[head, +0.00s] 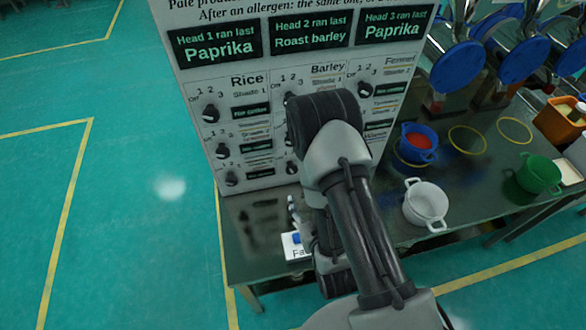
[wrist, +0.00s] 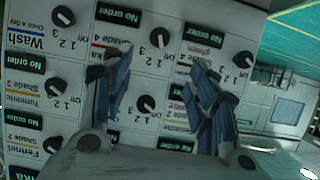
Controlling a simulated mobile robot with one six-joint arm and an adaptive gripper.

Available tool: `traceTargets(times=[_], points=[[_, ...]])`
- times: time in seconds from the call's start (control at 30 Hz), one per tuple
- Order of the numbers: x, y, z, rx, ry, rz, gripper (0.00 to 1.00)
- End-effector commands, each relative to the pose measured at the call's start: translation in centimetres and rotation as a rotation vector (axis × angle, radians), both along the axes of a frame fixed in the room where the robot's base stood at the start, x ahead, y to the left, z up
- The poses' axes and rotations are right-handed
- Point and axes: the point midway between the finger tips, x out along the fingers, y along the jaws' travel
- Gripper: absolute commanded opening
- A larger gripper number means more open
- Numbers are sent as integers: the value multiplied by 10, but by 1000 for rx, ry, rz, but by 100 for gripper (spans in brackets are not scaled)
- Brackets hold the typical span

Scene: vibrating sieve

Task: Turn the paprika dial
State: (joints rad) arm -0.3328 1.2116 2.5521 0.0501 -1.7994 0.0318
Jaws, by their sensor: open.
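The grey control panel (head: 190,85) stands at the back of the table, with rows of black dials marked 1, 2, 3. It shows turned over in the wrist view (wrist: 75,75). No dial label that I can read says paprika. My gripper (wrist: 160,80) is open, its two blue-padded fingers apart in front of the panel. One black dial (wrist: 145,103) shows between them, and another (wrist: 158,37) sits above it beside a partly covered "Shade 4" label with a red line. The fingers cover several labels. In the head view my arm hides the gripper and part of the panel.
Signs on the panel top read Paprika (head: 220,48), Roast barley and Paprika. A blue pot with red contents (head: 417,142), a white pot (head: 426,204) and a green pot (head: 540,173) stand on the dark table right of my arm. Blue-faced sieve machines (head: 458,66) stand behind.

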Motion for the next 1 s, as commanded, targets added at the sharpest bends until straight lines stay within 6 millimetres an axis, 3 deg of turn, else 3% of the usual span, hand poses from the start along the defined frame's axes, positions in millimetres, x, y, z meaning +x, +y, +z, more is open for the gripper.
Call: traceTargets(times=[0.67, 1.0], points=[[53, 15, -27, 2, -6, 0, 53], [120, 34, -53, 1, -2, 0, 53]])
